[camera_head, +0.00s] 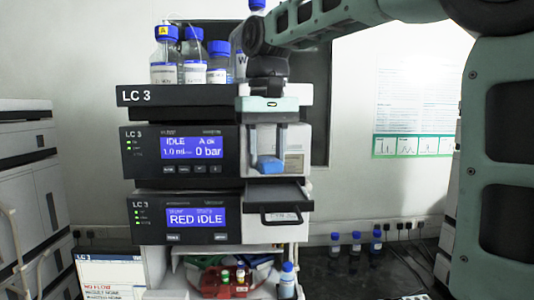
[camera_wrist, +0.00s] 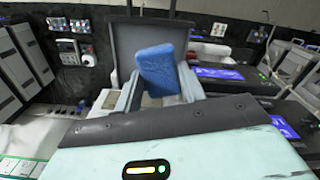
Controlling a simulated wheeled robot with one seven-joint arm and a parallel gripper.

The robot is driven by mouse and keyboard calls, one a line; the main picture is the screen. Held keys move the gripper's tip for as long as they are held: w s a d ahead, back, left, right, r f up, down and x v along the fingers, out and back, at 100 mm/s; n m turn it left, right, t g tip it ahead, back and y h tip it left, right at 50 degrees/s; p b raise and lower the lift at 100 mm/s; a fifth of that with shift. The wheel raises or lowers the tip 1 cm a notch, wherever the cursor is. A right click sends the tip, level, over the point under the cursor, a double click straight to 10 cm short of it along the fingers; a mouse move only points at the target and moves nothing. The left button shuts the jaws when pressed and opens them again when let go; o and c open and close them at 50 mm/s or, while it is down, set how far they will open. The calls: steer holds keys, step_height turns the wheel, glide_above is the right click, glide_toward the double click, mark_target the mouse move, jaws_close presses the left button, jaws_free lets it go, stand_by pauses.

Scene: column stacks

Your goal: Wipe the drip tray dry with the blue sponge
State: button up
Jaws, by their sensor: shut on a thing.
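The blue sponge (camera_head: 268,164) is held between the fingers of my gripper (camera_head: 266,148), which points down in front of the LC 3 stack. The sponge also shows in the wrist view (camera_wrist: 158,66), tilted between the two fingers. The drip tray (camera_head: 280,193) is a dark, shallow tray with a front handle, sticking out of the stack below the sponge. In the wrist view the grey tray (camera_wrist: 128,40) lies behind the sponge, which covers part of its floor. The sponge appears to hang a little above the tray. I cannot make out any liquid on it.
The upper module (camera_head: 190,150) and lower module (camera_head: 185,218) have lit displays. Blue-capped bottles (camera_head: 165,55) stand on top of the stack. A red caddy (camera_head: 226,282) and a bottle (camera_head: 287,281) are below the tray. Small bottles (camera_head: 356,243) stand on the bench right.

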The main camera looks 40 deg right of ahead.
steer(key=shift+r, duration=0.2)
steer(key=shift+r+p, duration=0.9)
steer(key=shift+r, duration=0.6)
steer(key=shift+a, duration=0.1)
